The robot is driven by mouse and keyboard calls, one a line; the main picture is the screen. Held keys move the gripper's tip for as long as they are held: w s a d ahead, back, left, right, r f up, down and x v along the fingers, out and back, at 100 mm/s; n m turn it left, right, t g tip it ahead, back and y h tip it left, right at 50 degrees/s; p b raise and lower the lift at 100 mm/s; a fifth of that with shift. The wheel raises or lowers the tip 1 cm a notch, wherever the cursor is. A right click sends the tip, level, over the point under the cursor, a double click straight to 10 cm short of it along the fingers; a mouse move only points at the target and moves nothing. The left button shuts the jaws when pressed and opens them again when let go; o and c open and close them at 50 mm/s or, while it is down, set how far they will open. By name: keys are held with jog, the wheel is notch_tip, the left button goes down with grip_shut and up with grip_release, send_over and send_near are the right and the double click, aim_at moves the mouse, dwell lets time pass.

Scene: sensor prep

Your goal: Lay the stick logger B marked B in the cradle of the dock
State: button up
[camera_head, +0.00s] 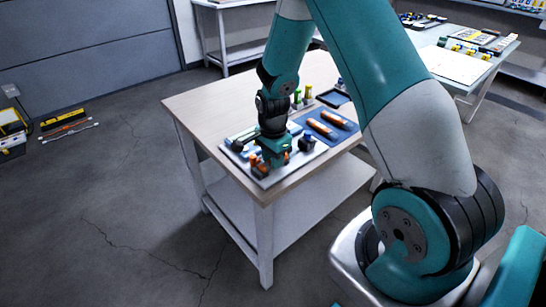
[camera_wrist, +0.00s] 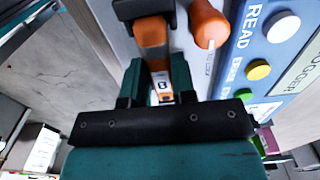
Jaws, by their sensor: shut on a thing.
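Stick logger B (camera_wrist: 151,52), orange with a white tag marked B, is between the two teal fingers of my gripper (camera_wrist: 159,88) in the wrist view. My gripper is shut on it. In the head view my gripper (camera_head: 271,152) is low over the dock (camera_head: 254,174), a pale board with a blue panel near the table's front corner. The panel (camera_wrist: 268,50) shows the word READ in the wrist view. The stick's far end meets a black part at the top of that view. I cannot tell whether the stick rests in the cradle, which is largely hidden.
An orange-handled knob (camera_wrist: 208,24) stands close right of the stick. Two orange sticks (camera_head: 322,129) lie on a blue mat right of the dock. Green and yellow items and a dark tray (camera_head: 333,98) are behind. The table's left part (camera_head: 205,105) is clear.

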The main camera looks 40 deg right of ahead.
jog(key=shift+f, duration=0.1)
dwell(0.3)
jog(key=o, duration=1.2)
jog(key=shift+o, duration=0.2)
jog(key=shift+r+p, duration=0.7)
jog(key=shift+r+p, duration=2.5)
jog(key=shift+r, duration=0.45)
